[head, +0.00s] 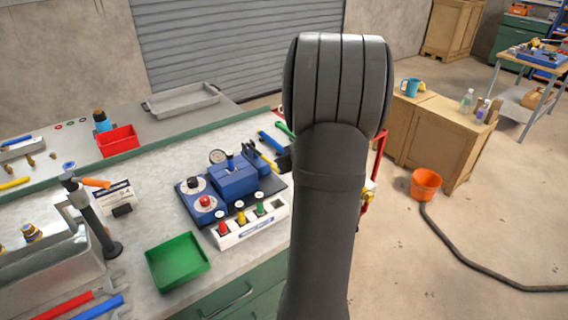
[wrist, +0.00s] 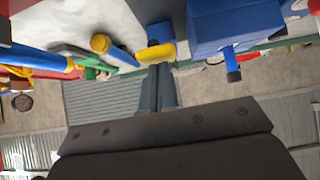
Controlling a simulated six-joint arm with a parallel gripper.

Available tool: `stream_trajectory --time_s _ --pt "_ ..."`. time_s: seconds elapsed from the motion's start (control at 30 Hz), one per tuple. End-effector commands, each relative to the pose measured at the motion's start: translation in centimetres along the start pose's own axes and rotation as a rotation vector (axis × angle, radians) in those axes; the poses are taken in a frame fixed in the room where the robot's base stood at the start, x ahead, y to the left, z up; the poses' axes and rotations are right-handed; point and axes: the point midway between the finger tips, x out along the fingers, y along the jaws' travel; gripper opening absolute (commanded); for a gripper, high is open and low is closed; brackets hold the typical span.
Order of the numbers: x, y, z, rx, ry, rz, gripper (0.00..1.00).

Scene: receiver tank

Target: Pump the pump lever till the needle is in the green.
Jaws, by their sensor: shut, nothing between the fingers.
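The blue pump unit (head: 234,180) stands on a dark base plate on the workbench in the head view. A short blue lever with a black tip (head: 230,160) rises from its top. In the wrist view the blue unit (wrist: 235,22) is at upper right, with the black-tipped lever (wrist: 231,65) pointing down the picture. My gripper's dark fingers (wrist: 157,88) are together and empty, left of the lever and apart from it. My arm hides the gripper in the head view.
A white strip with red, yellow and green plungers (head: 255,222) lies in front of the unit, beside a green tray (head: 177,262). A black post with an orange handle (head: 97,215) stands at left. Hand tools (head: 270,142) lie behind the unit.

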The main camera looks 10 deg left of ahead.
Motion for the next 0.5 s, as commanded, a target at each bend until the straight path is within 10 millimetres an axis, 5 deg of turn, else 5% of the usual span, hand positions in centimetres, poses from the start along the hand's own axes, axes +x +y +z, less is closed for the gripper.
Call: stream_trajectory --time_s 0.07,0.3,0.5 --pt "0.0 0.0 1.1 0.006 -0.026 0.0 0.0" --pt "-3.0 0.0 -3.0 -0.004 0.001 0.007 0.0" --pt "-7.4 0.0 -0.9 0.001 0.002 0.007 0.0"
